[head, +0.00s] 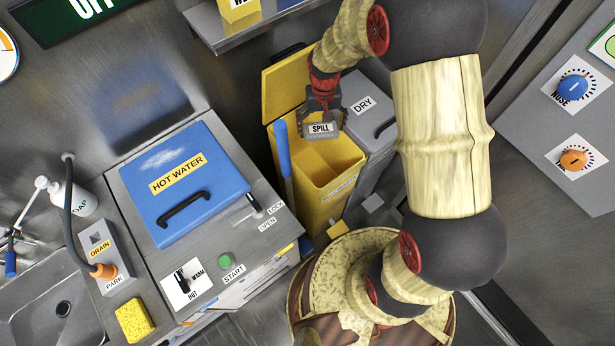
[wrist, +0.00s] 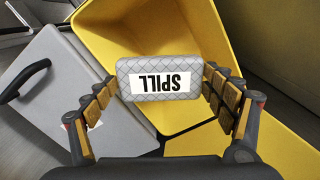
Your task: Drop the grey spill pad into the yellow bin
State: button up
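The grey spill pad (head: 320,130) has a white SPILL label and a quilted surface. My gripper (head: 323,118) is over the open yellow bin (head: 345,182) in the head view, with the pad at its fingertips. In the wrist view the pad (wrist: 160,78) sits between the two fingers of my gripper (wrist: 160,88), which touch or nearly touch its ends. The bin's open inside (wrist: 190,28) lies below and behind the pad. The bin's yellow lid (head: 287,84) stands raised at the back.
A grey DRY bin (head: 376,125) with a closed lid stands to the right of the yellow bin. A blue HOT WATER lid (head: 190,185) is on the steel counter at left. A blue handle (head: 282,150) rises beside the yellow bin. A shelf (head: 265,25) hangs above.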

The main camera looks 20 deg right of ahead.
jog(key=o, duration=0.4)
jog(key=shift+c, duration=0.2)
notch_tip(320, 180, up, 12)
dwell(0.5)
dwell(0.4)
jog(key=s+r+t, duration=0.2)
jog(key=s+r, duration=0.7)
jog(key=s, duration=0.2)
jog(key=s+r+n+t, duration=0.1)
jog(key=s+r+t, duration=0.2)
jog(key=s+r, duration=0.6)
jog(key=shift+s+t, duration=0.3)
jog(key=shift+s, duration=0.9)
